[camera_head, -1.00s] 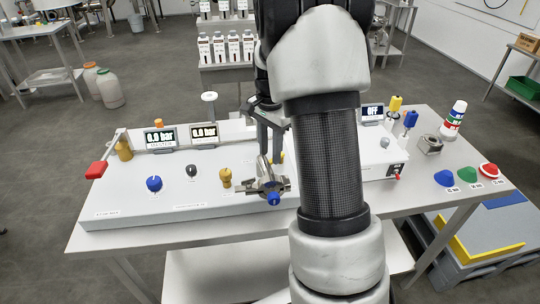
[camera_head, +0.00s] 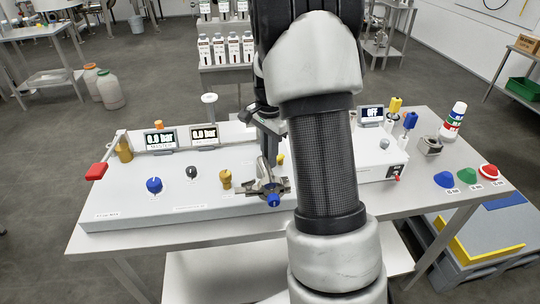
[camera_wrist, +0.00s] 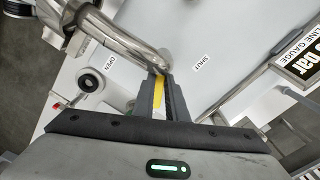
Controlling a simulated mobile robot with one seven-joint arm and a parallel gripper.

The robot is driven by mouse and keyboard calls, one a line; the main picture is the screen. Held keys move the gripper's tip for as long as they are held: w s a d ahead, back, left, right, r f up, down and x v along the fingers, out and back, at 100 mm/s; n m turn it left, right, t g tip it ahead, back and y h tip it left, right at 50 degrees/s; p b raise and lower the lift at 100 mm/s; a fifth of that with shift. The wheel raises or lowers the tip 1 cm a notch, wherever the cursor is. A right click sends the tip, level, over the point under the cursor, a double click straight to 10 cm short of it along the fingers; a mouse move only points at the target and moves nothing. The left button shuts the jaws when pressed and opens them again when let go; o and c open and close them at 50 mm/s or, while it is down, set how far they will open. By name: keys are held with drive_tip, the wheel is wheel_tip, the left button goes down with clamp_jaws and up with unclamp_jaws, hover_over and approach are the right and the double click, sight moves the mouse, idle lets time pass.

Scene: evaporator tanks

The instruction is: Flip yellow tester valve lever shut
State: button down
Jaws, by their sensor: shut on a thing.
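My gripper (camera_wrist: 160,92) is shut on the yellow lever (camera_wrist: 159,101) in the wrist view; only a yellow strip shows between the fingers. The lever sits between the label OPEN (camera_wrist: 110,63) on the left and the label SHUT (camera_wrist: 203,62) on the right. A bent metal pipe (camera_wrist: 128,38) passes just beyond the fingertips. In the head view my gripper (camera_head: 269,158) reaches down behind the metal fitting with a blue end (camera_head: 273,200). A small yellow part (camera_head: 281,159) shows beside it; my arm hides much of the area.
A white panel box (camera_head: 120,200) carries a blue knob (camera_head: 154,185), a black knob (camera_head: 192,172), brass fittings and two 0.0 bar displays (camera_head: 160,138). A line gauge (camera_wrist: 303,61) is close on the right in the wrist view. A red lever (camera_head: 97,171) stands at the left.

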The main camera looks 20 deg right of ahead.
drive_tip(key=shift+w+m, duration=0.15)
drive_tip(key=shift+m, duration=0.25)
drive_tip(key=c, duration=1.8)
unclamp_jaws()
drive_tip(key=shift+o, duration=0.2)
wheel_tip(320, 180, up, 18)
drive_tip(key=p, duration=0.1)
drive_tip(key=shift+f, duration=0.25)
